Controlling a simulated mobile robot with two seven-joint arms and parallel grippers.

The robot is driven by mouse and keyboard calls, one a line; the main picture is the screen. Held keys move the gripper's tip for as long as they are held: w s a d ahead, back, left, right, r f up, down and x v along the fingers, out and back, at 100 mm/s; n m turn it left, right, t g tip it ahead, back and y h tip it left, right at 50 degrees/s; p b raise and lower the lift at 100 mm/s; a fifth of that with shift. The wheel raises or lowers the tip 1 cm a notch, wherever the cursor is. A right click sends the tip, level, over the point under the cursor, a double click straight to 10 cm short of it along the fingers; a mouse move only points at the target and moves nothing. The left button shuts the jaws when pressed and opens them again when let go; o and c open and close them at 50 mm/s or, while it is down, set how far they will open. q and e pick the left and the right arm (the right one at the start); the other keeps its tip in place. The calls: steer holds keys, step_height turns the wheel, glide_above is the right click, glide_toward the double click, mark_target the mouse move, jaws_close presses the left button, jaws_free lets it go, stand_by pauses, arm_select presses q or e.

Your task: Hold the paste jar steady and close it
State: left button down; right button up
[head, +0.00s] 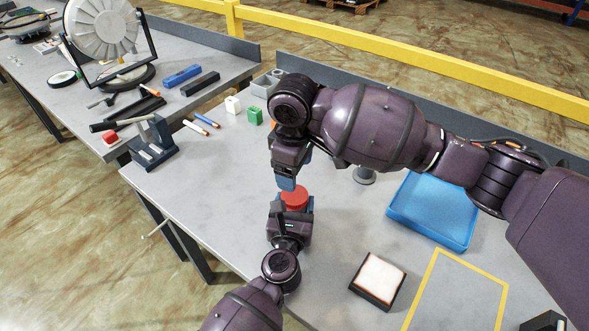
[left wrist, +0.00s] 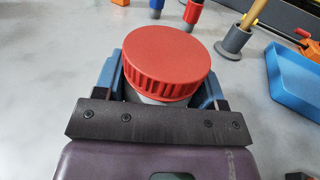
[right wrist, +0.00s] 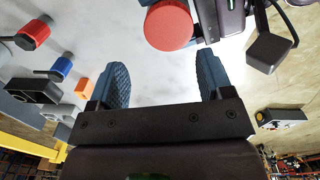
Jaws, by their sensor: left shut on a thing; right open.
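The paste jar with its red lid (head: 294,197) stands upright on the table. My left gripper (head: 290,207) is shut around the jar body from the near side. In the left wrist view the ribbed red lid (left wrist: 168,62) sits on top of the jar, with a strip of pale jar body (left wrist: 150,98) below it between the blue fingers. Whether the lid is fully tight cannot be told. My right gripper (head: 287,182) is open above and just beyond the jar. In the right wrist view the lid (right wrist: 168,26) lies past its two spread, empty fingers (right wrist: 163,70).
A blue tray (head: 433,212) lies to the right, and a dark box with a white top (head: 378,278) nearer me. White (head: 233,105) and green (head: 255,116) blocks stand behind left. A grey holder (left wrist: 233,41) stands beyond the jar. The table left of the jar is clear.

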mark_target(295, 209)
steer(key=shift+w+d+r+n+t+h, duration=0.2)
steer(key=shift+w+r+n, duration=0.1)
steer(key=shift+r, duration=0.25)
steer(key=shift+w+d+r+n+t+h, duration=0.15)
steer(key=shift+w+r+n, duration=0.15)
steer(key=shift+r, duration=0.25)
steer(key=n, duration=0.3)
steer(key=shift+s+r, duration=0.15)
steer(key=shift+r, duration=0.05)
steer(key=n, duration=0.3)
steer(key=shift+s, duration=0.2)
steer(key=n, duration=0.3)
steer(key=s+f+n+g, duration=0.1)
steer(key=n, duration=0.2)
steer(key=shift+s+a+n, duration=0.2)
steer(key=shift+a+n, duration=0.05)
steer(key=shift+n, duration=0.05)
steer(key=shift+a+n+y, duration=0.1)
steer(key=shift+n+y, duration=0.35)
steer(key=shift+n, duration=0.45)
steer(key=shift+f, duration=4)
